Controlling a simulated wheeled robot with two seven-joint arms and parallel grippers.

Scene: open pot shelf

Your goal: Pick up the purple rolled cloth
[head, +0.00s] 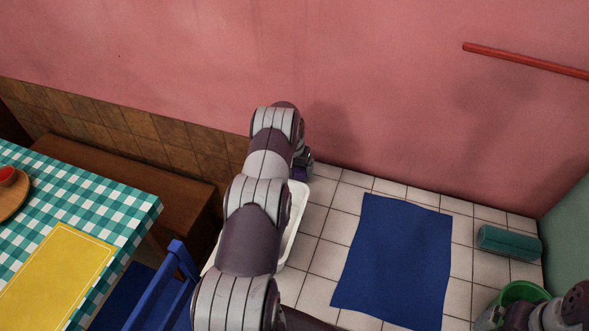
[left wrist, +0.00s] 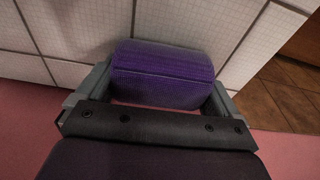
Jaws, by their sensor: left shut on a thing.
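The purple rolled cloth (left wrist: 162,75) lies crosswise between the two fingers of my left gripper (left wrist: 150,98) in the left wrist view. The fingers are shut on it, one at each end of the roll. In the head view my left gripper (head: 304,160) is near the pink wall, mostly hidden behind my left arm. Only a small dark purple bit of the cloth (head: 300,173) shows there. White tiles lie close behind the cloth; I cannot tell whether it touches them.
A white tray (head: 297,222) is partly hidden beneath my left arm. A blue cloth (head: 395,260) lies flat on the white tiles. A teal roll (head: 508,242) and a green bucket (head: 522,291) are at right. A checkered table (head: 130,205) and blue chair (head: 178,262) are at left.

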